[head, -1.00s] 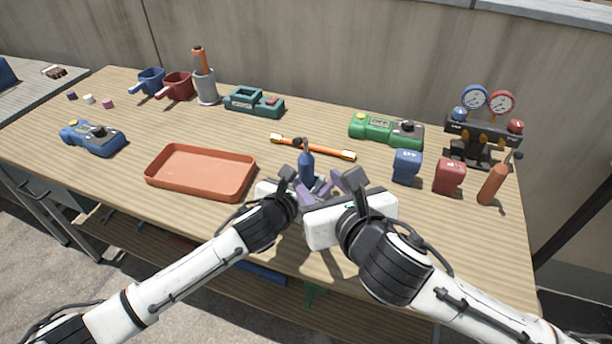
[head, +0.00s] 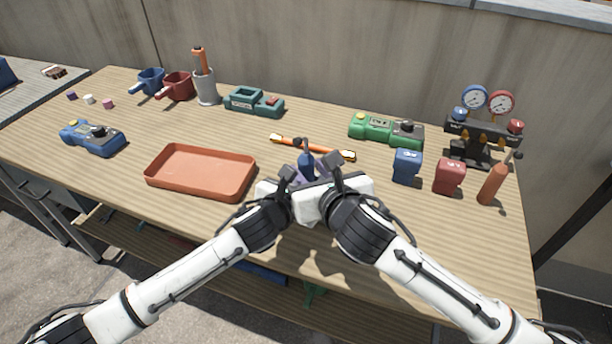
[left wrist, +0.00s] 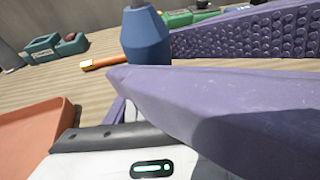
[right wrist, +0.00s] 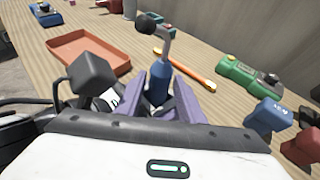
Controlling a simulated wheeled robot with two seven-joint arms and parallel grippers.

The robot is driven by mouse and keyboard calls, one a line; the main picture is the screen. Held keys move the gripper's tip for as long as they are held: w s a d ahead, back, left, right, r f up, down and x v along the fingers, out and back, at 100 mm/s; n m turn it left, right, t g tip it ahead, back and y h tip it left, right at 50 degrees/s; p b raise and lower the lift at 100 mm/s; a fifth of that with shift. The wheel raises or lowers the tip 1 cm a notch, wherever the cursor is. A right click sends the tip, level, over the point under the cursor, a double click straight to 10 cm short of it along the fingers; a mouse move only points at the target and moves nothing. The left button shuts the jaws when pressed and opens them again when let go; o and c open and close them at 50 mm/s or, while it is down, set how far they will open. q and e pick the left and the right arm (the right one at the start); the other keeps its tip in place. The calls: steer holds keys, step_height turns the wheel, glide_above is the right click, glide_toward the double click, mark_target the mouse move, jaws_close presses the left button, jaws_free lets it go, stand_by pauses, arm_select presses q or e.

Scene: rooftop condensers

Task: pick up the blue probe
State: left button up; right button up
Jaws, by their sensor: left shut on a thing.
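The blue probe (head: 306,162) stands upright over the front middle of the table, with a bent grey neck and dark tip. My left gripper (head: 297,178) is shut on it low on its body. The probe's blue body also shows in the left wrist view (left wrist: 145,38), partly behind a purple finger. My right gripper (head: 322,175) is at the same probe from the right. In the right wrist view its purple fingers (right wrist: 168,98) stand apart on either side of the probe (right wrist: 159,82). The probe's lower end is hidden by the fingers.
An orange tray (head: 202,172) lies to the left. An orange bar (head: 312,147) lies just behind the probe. A green meter (head: 386,130), blue block (head: 407,166), red block (head: 448,176) and orange probe (head: 493,184) stand to the right. The front right table is clear.

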jaws_close()
steer(key=shift+r, duration=0.1)
step_height(320, 180, up, 10)
stand_by(0.3)
arm_select(q)
steer(key=o, duration=1.8)
steer(key=shift+c, duration=0.2)
